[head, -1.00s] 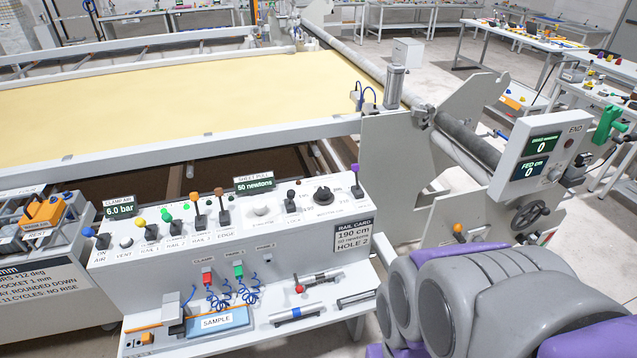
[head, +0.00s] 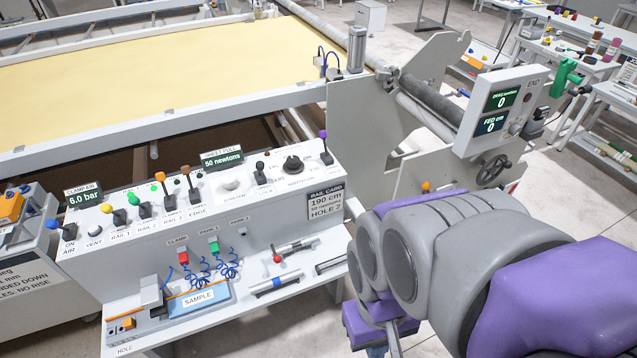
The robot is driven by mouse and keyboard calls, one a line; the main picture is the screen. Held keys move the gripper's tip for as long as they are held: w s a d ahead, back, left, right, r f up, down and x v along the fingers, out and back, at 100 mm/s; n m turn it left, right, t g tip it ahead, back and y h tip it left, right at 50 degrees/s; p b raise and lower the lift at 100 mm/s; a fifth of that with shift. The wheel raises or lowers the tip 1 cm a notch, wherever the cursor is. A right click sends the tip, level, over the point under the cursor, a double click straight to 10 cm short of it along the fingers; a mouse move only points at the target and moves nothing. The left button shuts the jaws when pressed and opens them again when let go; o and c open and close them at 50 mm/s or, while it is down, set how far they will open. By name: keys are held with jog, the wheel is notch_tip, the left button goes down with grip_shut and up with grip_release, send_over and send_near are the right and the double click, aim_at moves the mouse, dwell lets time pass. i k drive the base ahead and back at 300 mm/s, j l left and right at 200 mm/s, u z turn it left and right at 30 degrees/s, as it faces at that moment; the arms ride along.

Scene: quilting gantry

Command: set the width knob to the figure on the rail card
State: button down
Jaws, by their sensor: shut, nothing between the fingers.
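The rail card (head: 325,202) on the right of the console front reads 190 cm, 50 newtons, HOLE 2. Two round knobs sit on the console top: a large black knob (head: 293,164) toward the right and a white knob (head: 231,185) left of it. Their labels are too small to read, so I cannot tell for sure which is the width knob; nor can I read a setting. My gripper (head: 385,340) is partly in view at the bottom edge, right of the lower shelf and well away from both knobs. Its fingertips are cut off; it appears shut and empty.
The console (head: 90,245) carries several coloured levers; a purple-tipped lever (head: 325,148) stands right of the black knob. Displays read 6.0 bar and 50 newtons. The shelf below holds a SAMPLE pad (head: 199,298) and tools. An END panel (head: 505,105) stands at the right.

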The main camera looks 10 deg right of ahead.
aim_at(293, 165)
jog(key=i+j+z, duration=0.15)
jog(key=i, duration=0.4)
jog(key=i+j+z, duration=0.15)
jog(key=i+j, duration=0.3)
jog(key=i, duration=0.1)
